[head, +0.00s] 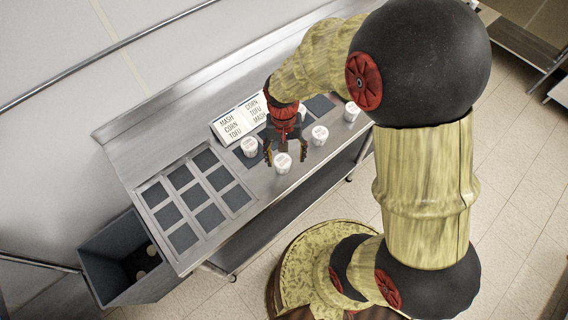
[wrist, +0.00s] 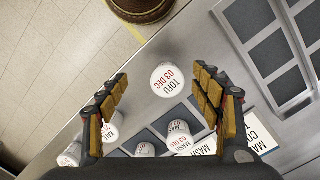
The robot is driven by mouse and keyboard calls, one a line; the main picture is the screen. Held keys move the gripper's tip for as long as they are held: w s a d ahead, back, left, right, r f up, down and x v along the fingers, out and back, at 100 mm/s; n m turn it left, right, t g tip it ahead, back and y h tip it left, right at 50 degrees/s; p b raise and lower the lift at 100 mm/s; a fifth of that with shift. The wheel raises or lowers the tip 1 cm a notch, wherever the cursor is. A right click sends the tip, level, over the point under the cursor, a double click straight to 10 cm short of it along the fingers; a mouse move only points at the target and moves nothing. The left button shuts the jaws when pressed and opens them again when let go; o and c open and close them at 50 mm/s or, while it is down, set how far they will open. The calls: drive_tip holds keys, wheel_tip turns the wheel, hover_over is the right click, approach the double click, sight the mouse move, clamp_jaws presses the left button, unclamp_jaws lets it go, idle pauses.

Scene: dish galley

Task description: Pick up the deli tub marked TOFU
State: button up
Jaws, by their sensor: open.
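The deli tub marked TOFU (wrist: 167,79) is white and round, its lid reading "TOFU 03 DEC" in the wrist view. It stands on the steel counter, framed between the fingertips there. The tub (head: 283,163) under my gripper in the head view seems to be the same one, its lettering too small to read. My gripper (head: 286,156) is open and empty, pointing down over this tub. In the wrist view my gripper (wrist: 160,78) has one finger to each side of the tub, with gaps. Whether the fingertips are down at lid height is unclear.
Other white tubs stand close by, one marked MA… (wrist: 178,135), others behind (head: 249,147) and right (head: 320,135). A sign board (head: 238,118) lists MASH, CORN and TOFU. A tray of dark square pads (head: 152,178) lies left. A grey bin (head: 112,243) stands below the counter end.

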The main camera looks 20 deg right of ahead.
sight(282, 160)
drive_tip(key=w+m, duration=0.1)
drive_tip(key=w, duration=0.2)
drive_tip(key=shift+w+m+t, duration=0.1)
drive_tip(key=shift+m+t, duration=0.3)
drive_tip(key=shift+f+m, duration=0.3)
drive_tip(key=shift+f, duration=1.15)
drive_tip(key=f+b, duration=0.1)
drive_tip(key=f, duration=0.4)
drive_tip(key=shift+s, duration=0.2)
drive_tip(key=shift+c, duration=1.2)
drive_tip(key=c, duration=1.1)
drive_tip(key=shift+r, duration=0.15)
